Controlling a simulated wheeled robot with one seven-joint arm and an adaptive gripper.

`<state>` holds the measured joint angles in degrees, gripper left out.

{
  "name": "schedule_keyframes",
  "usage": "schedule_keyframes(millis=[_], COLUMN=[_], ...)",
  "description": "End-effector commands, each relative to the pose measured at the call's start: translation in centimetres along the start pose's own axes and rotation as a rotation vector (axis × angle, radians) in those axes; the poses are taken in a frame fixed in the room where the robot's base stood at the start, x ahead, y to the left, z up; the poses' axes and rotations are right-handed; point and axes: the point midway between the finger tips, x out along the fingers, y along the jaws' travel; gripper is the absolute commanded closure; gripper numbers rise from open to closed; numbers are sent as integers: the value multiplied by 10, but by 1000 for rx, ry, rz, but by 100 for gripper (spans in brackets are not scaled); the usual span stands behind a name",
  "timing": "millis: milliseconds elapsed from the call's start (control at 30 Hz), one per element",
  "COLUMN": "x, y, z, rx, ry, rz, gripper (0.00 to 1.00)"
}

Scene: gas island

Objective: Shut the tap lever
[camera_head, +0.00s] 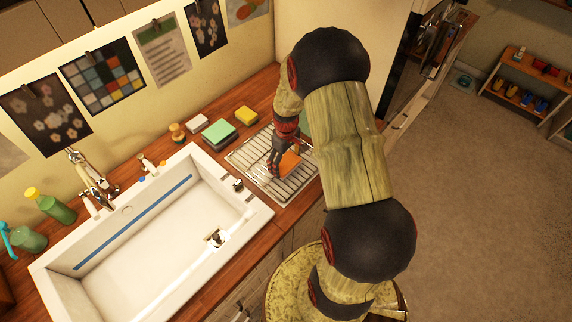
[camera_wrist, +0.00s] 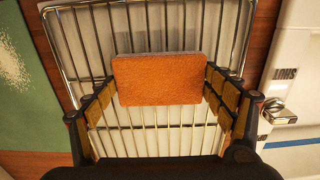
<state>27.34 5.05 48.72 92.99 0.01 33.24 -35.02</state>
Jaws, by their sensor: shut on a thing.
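My gripper (camera_wrist: 159,88) is shut on an orange-brown rectangular block (camera_wrist: 157,80), perhaps a sponge, which lies between its two fingers. In the head view my gripper (camera_head: 276,160) is over the wire rack, with the orange block (camera_head: 289,163) beside its fingers. A small metal tap lever (camera_wrist: 278,112) sits on the white sink rim at the right of the wrist view, beside the printed word SHUT. It is apart from my gripper. In the head view a small metal fitting (camera_head: 237,185) on the sink's right rim appears to be this lever.
The wire rack (camera_head: 243,160) lies on the wooden counter right of the white sink (camera_head: 50,277). A faucet (camera_head: 90,180) stands behind the sink. Green (camera_head: 219,131) and yellow (camera_head: 246,115) sponges and a small bottle (camera_head: 177,132) are near the wall.

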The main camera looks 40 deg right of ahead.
Motion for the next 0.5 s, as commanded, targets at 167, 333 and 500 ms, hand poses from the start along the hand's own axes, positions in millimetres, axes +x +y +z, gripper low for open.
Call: schedule_keyframes(millis=[167, 333, 500], x=[-1, -12, -36], y=[0, 1, -1], z=[0, -1, 1], rx=[0, 0, 0], ry=[1, 3, 2], rz=[0, 2, 2], gripper=[46, 46, 46])
